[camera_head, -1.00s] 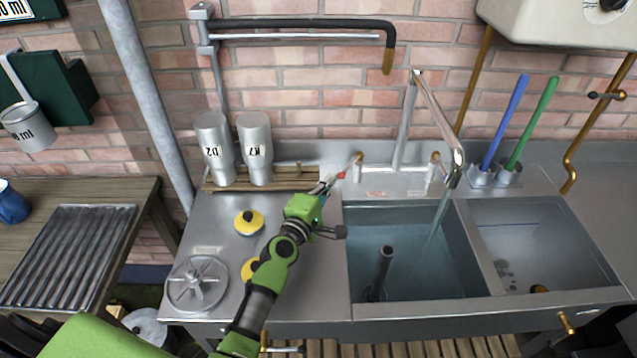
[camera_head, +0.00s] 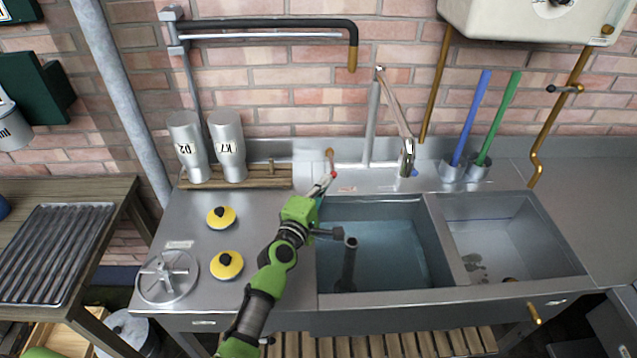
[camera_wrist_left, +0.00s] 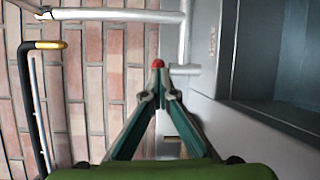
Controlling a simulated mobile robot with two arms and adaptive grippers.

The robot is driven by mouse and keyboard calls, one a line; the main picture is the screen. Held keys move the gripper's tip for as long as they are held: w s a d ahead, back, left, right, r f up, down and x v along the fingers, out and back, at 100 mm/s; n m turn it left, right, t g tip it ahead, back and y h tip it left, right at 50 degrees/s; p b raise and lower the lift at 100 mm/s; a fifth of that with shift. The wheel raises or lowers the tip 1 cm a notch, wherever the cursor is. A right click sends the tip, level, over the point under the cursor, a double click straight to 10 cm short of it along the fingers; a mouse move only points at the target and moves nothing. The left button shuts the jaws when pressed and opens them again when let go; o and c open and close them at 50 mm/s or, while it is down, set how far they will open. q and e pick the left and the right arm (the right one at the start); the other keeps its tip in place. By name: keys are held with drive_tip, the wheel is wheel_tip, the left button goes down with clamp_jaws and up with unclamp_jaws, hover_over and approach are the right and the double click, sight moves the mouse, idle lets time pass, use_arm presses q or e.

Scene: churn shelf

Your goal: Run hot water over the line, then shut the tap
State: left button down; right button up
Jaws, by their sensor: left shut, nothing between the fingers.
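The chrome mixer tap (camera_head: 372,125) stands behind the sink, its spout over the basins, and no stream shows below it. Its left lever has a red tip (camera_head: 333,175), which also shows in the wrist view (camera_wrist_left: 158,63). My left gripper (camera_head: 325,183) is shut and empty, its fingertips right at this red tip; contact is hard to tell. The left basin (camera_head: 430,245) holds bluish water with a dark upright pipe (camera_head: 349,262) in it. I cannot tell which part is the line; a black wall pipe (camera_head: 270,24) with a brass end hangs above. My right gripper is out of view.
Two steel cups (camera_head: 227,150) stand on a wooden rack left of the tap. Two yellow knobbed lids (camera_head: 221,217) and a steel handwheel (camera_head: 166,277) are on the left counter. Blue and green brushes (camera_head: 470,120) stand right of the tap. The right counter is clear.

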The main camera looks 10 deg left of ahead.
use_arm(q)
drive_tip(key=shift+d+r+h, duration=0.15)
drive_tip(key=shift+d+h, duration=0.15)
drive_tip(key=shift+d, duration=0.75)
drive_tip(key=shift+r, duration=0.1)
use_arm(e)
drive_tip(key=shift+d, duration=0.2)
use_arm(q)
drive_tip(key=a+v, duration=0.1)
drive_tip(key=v, duration=1.1)
drive_tip(key=shift+a, duration=0.35)
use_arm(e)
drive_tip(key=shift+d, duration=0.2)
